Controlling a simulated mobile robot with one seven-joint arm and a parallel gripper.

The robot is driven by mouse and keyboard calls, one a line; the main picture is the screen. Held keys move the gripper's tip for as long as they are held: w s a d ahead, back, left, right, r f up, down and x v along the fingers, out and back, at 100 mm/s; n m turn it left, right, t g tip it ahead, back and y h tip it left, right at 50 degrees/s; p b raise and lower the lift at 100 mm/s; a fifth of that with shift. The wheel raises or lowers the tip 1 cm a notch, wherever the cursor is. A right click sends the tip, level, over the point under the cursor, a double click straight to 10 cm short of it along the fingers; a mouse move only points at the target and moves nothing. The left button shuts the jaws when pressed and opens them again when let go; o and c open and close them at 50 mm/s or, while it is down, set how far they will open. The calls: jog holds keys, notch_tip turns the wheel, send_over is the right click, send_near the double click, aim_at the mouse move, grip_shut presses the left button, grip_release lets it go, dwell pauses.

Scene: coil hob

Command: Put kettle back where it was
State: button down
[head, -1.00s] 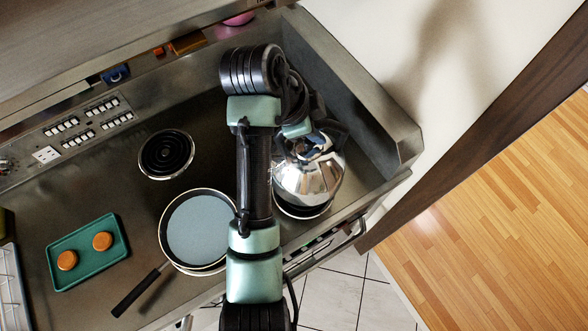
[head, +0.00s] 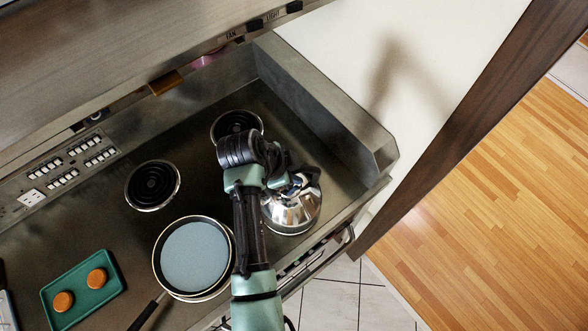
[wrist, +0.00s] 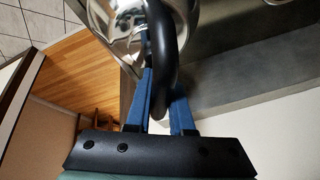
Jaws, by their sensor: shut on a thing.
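The shiny metal kettle (head: 291,215) is at the front right of the hob, under the end of my arm. Its base covers the front right coil, and I cannot tell whether it rests on it. My gripper (head: 296,184) is above the kettle, at its handle. In the wrist view, the blue fingers of my gripper (wrist: 160,105) are shut on the black handle (wrist: 166,45). The kettle's polished body (wrist: 115,22) shows at the top left there. My arm hides part of the kettle in the head view.
The back right coil (head: 236,126) and the back left coil (head: 153,185) are bare. A pan (head: 194,257) stands at the front left. A green tray (head: 108,290) with two orange-brown round things lies further left. A raised metal side wall (head: 325,118) is at the right.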

jog(key=shift+w, duration=0.1)
jog(key=c, duration=0.8)
grip_release()
jog(key=shift+f, duration=0.1)
